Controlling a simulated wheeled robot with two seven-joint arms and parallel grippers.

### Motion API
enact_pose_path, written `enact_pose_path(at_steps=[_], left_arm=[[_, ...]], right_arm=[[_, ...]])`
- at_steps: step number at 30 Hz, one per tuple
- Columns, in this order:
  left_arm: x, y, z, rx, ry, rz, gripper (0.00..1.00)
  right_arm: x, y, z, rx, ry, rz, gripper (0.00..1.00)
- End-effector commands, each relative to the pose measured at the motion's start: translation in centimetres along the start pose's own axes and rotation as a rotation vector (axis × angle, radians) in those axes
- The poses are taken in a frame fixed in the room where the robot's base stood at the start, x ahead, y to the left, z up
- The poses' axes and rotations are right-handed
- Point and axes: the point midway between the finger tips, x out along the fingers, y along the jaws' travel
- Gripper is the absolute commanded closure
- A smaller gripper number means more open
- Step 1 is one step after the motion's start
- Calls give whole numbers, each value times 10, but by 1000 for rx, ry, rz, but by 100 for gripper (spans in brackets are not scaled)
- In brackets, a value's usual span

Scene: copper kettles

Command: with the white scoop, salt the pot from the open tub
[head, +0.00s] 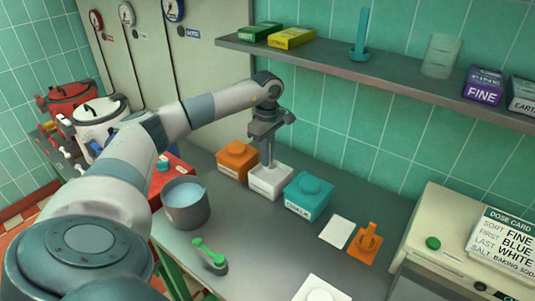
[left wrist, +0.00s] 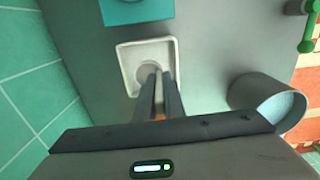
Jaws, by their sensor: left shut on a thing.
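My left gripper (head: 268,128) is shut on the white scoop (head: 269,153), whose pale upright handle hangs down from the fingers. The scoop's lower end is at the white open tub (head: 265,186); its bowl cannot be made out. In the left wrist view the tub (left wrist: 127,70) shows a round opening, and the gripper fingers (left wrist: 159,85) point at it with the scoop (left wrist: 158,92) between them. A grey pot (head: 185,213) with pale blue liquid stands front left of the tub; it also shows in the left wrist view (left wrist: 245,93). My right gripper is not in view.
Lidded orange (head: 234,165) and teal (head: 307,199) tubs flank the white tub closely. A green scoop (head: 207,250) lies in front of the pot. A shelf (head: 390,83) overhangs the back.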

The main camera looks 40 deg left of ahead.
Motion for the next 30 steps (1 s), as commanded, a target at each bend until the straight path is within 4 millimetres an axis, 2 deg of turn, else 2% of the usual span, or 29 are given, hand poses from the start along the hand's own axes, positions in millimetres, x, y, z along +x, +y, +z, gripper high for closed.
enact_pose_path(at_steps=[3, 9, 30], left_arm=[[12, 0, 0, 0, 0, -1, 100], [20, 0, 0, 0, 0, 0, 100], [24, 0, 0, 0, 0, 0, 100]], right_arm=[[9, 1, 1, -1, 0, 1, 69], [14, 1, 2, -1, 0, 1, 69], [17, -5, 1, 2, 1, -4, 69]])
